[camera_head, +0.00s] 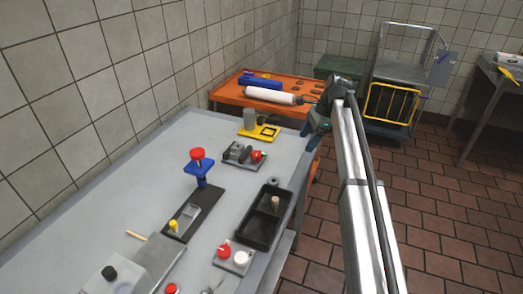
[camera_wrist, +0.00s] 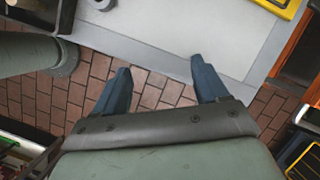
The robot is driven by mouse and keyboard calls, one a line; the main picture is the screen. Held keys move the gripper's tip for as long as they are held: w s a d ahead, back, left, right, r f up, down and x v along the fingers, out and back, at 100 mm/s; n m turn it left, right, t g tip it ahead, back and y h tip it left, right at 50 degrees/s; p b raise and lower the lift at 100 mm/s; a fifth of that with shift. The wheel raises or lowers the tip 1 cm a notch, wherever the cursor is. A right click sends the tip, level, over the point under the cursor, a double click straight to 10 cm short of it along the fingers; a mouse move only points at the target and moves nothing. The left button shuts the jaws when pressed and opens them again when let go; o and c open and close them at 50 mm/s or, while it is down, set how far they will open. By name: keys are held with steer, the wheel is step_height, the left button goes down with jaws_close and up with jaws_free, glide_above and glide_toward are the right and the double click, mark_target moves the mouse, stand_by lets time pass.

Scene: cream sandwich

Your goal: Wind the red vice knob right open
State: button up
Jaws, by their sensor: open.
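The vice (camera_head: 238,152) is a small dark grey block on a flat plate in the middle of the bench, in the head view. Its red knob (camera_head: 258,156) is on its right side. The gap between its jaws is too small to judge. My gripper (camera_head: 316,128) hangs beyond the bench's right edge, to the right of the vice and apart from it. In the wrist view my gripper (camera_wrist: 160,70) has its two blue-grey fingers spread, with nothing between them but floor and the bench edge. The vice and knob do not show in the wrist view.
A yellow plate with a grey cylinder (camera_head: 250,119) stands behind the vice. A black tray (camera_head: 246,233) is in front of it. A red-topped blue press (camera_head: 199,167) stands to the left. An orange table (camera_head: 228,95) is behind the bench (camera_head: 130,190).

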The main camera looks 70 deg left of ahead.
glide_toward(258, 153)
step_height(258, 153, up, 5)
steer(key=w, duration=0.3)
steer(key=shift+g, duration=0.3)
steer(key=x, duration=1.4)
steer(key=shift+s+d, duration=0.2)
steer(key=shift+d, duration=0.2)
steer(key=shift+c, duration=0.3)
steer(key=c, duration=1)
steer(key=shift+h, duration=0.3)
